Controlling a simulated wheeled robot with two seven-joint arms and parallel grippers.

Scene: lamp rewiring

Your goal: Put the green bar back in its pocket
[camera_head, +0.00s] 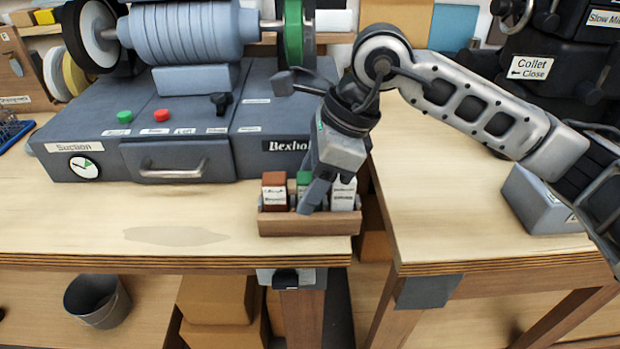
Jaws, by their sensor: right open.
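The green bar (304,178) stands in the middle of a small wooden rack (300,228), between a brown-red bar (274,191) and a white bar (344,193). My right gripper (313,196) points down at the rack, with its fingers in front of the green bar. The gripper is open. The fingers hide most of the green bar, so I cannot tell whether they touch it or how deep it sits. My left gripper is not in view.
The rack stands near the bench's front edge (200,264), beside a gap to the right bench (470,200). A grey polishing machine (200,135) with wheels stands behind. A grey box (540,205) lies at the right. The bench left of the rack is clear.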

